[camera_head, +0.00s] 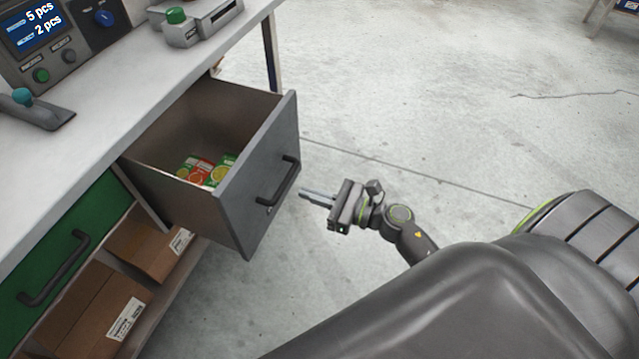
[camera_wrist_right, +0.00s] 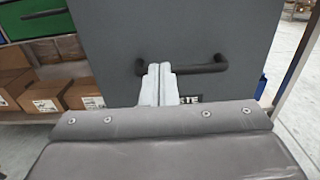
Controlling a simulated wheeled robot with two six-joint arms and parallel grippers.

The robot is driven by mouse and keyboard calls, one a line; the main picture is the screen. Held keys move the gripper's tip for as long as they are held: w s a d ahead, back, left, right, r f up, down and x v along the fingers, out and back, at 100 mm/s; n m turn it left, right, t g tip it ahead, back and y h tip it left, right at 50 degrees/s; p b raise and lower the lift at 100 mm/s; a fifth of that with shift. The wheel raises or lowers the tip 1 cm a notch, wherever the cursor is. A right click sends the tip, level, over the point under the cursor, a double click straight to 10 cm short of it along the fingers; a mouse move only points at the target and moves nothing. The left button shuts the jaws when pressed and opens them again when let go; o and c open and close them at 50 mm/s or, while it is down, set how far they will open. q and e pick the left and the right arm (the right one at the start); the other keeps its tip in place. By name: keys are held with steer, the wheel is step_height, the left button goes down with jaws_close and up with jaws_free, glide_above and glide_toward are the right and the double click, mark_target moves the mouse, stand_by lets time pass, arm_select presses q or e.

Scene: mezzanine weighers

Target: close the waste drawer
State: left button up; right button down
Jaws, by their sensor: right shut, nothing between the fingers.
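The grey waste drawer (camera_head: 240,190) stands pulled open under the white bench, with several small green, red and orange packets (camera_head: 205,170) inside. Its dark bar handle (camera_head: 284,181) is on the front panel. In the right wrist view the drawer front (camera_wrist_right: 180,40) fills the middle, with the handle (camera_wrist_right: 205,68) and a partly hidden label ending in "STE". My right gripper (camera_head: 304,194) is shut and empty, pointing at the drawer front just right of the handle, apparently a little apart from it. In the wrist view its fingertips (camera_wrist_right: 160,70) overlap the handle. My left gripper is not in view.
A white bench top (camera_head: 120,85) carries a control panel with a screen (camera_head: 35,30) and a device with a green button (camera_head: 178,17). A closed green drawer (camera_head: 70,240) is at left, above cardboard boxes (camera_head: 95,310) on a shelf. The floor right of the drawer is clear.

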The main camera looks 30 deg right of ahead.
mark_target(263, 178)
steer(key=p+x, duration=0.1)
steer(key=x, duration=0.7)
steer(key=shift+w+a, duration=0.35)
steer(key=shift+w, duration=0.1)
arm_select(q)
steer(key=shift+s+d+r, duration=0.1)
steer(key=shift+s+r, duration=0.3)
